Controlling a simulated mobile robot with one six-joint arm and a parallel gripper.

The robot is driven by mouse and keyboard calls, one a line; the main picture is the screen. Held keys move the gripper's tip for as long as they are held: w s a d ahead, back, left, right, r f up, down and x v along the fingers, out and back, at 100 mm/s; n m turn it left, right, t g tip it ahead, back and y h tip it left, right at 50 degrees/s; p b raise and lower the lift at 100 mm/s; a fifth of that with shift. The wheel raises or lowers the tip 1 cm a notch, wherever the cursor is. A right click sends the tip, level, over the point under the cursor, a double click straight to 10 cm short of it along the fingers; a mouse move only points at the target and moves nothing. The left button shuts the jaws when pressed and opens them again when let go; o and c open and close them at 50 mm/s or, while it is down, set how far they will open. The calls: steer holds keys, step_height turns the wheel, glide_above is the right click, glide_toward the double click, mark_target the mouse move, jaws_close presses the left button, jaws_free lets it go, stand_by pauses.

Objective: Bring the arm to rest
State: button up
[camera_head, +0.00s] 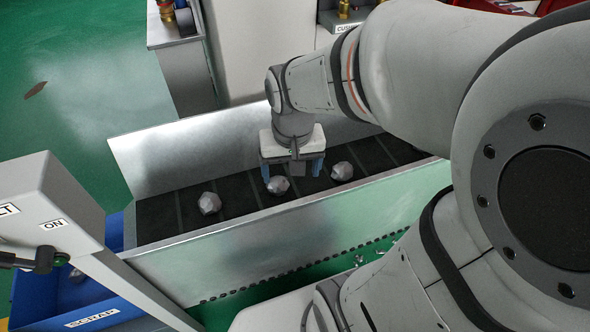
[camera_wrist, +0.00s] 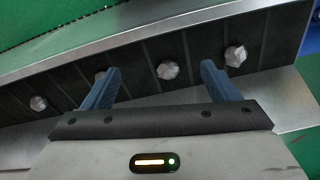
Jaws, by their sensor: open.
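My gripper (camera_head: 293,178) is open over the dark belt between metal side walls, its two blue fingers pointing down. It also shows in the wrist view (camera_wrist: 160,69), with a wide gap between the fingers. A crumpled silver foil ball (camera_wrist: 167,70) appears in that gap, on the belt below and not gripped. In the head view one ball (camera_head: 278,185) lies close to the left finger; I cannot tell the exact height above it. My arm reaches in from the upper right and hides part of the belt.
More foil balls lie on the belt (camera_head: 242,200), one at left (camera_head: 209,203) and one at right (camera_head: 342,171). A blue scrap bin (camera_head: 40,302) stands at lower left. A grey switch box (camera_head: 50,200) marked ON is at left.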

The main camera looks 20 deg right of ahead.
steer(key=s+n, duration=0.1)
steer(key=s, duration=0.1)
steer(key=s+r+n, duration=0.1)
steer(key=s, duration=0.1)
steer(key=shift+d, duration=0.1)
